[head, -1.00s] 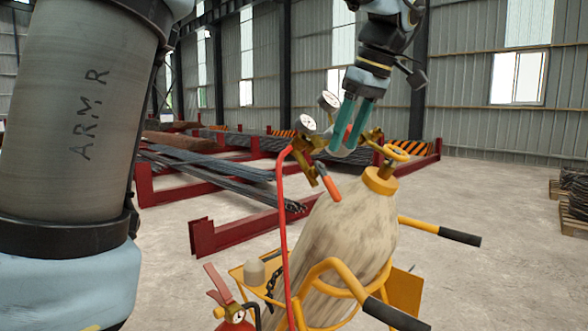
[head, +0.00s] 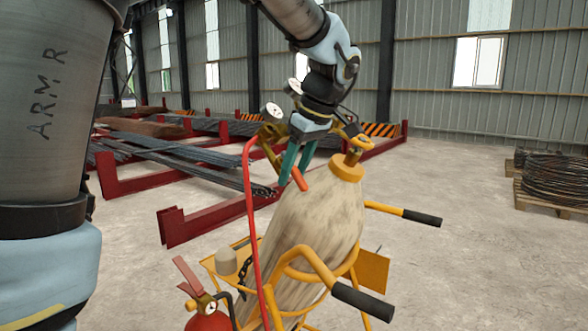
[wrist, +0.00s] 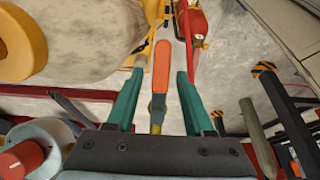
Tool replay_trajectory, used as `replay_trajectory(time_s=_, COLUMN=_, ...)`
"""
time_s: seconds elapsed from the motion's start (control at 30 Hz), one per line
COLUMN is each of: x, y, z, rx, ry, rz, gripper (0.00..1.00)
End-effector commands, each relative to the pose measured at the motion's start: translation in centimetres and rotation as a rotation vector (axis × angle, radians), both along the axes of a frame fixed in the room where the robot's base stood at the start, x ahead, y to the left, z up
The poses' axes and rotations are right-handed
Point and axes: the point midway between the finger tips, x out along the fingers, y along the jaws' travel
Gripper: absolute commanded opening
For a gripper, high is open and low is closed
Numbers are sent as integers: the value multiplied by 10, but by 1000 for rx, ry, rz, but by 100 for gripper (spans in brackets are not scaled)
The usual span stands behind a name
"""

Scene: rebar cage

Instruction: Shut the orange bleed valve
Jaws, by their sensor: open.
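The bleed valve's orange lever (head: 299,179) sticks out at the top of a pale, dirty cylinder (head: 312,215), beside the red hose. In the wrist view the orange lever (wrist: 162,68) points away from my gripper, with a brass-coloured stem at its near end. My gripper (head: 294,178) points down at the lever with its teal fingers apart. In the wrist view the lever lies between the two open fingers (wrist: 161,72), with a gap on each side. The valve body is partly hidden behind my gripper.
Two gauges (head: 273,110) and a yellow handwheel (head: 351,139) crowd around my gripper. A red hose (head: 251,220) runs down on the left. The cart's black-gripped handles (head: 362,303) project to the right. A fire extinguisher (head: 208,318) stands low left. Open floor lies right.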

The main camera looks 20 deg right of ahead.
Motion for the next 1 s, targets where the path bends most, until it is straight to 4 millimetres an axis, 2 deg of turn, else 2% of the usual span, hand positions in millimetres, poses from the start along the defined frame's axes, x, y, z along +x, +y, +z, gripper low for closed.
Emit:
replay_trajectory(time_s=0.17, x=0, y=0, z=0, rx=0, ry=0, rz=0, gripper=51)
replay_trajectory(time_s=0.63, x=0, y=0, z=0, rx=0, ry=0, rz=0, gripper=0)
replay_trajectory(time_s=1.0, x=0, y=0, z=0, rx=0, ry=0, rz=0, gripper=0)
